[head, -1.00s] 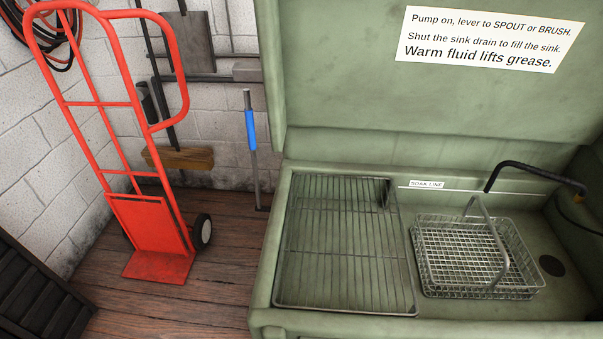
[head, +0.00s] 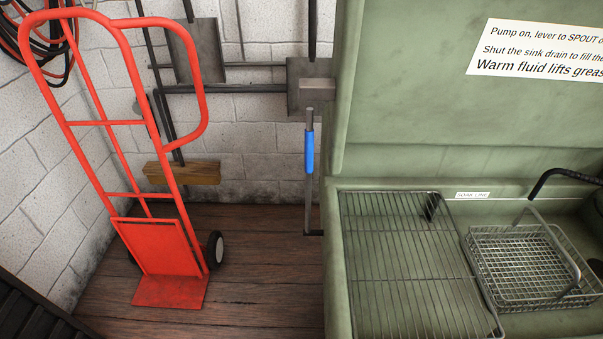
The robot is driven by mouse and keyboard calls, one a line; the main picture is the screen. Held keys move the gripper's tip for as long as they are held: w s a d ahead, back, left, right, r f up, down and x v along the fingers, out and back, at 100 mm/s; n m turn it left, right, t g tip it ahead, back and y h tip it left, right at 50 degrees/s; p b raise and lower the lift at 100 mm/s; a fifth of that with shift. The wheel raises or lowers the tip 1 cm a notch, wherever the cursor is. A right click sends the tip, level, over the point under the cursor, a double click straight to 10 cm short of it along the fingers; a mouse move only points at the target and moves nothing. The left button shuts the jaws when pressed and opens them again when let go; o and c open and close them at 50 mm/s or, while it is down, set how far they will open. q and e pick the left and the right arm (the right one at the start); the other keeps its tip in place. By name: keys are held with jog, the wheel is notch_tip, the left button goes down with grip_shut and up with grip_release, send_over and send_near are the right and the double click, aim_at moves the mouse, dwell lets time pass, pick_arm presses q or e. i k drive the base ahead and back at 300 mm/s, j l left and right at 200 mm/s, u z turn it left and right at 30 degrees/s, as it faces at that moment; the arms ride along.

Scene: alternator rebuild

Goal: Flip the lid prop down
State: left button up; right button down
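The lid prop (head: 309,152), a thin grey metal rod with a blue sleeve, stands upright just left of the green parts washer in the head view. Its foot bends toward the washer's left side. Its top end is near the left edge of the raised lid (head: 430,100). I cannot tell whether the top touches the lid. The lid stands open above the green sink (head: 333,270). Neither of my grippers is in view.
A red hand truck (head: 160,245) stands on the wooden floor (head: 262,260) left of the washer, with free floor between. A wire rack (head: 405,265) and a wire basket (head: 520,265) are in the sink. A black hose (head: 575,175) is at the right.

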aim_at(309, 131)
jog(key=j+u, duration=0.4)
jog(key=j, duration=1.75)
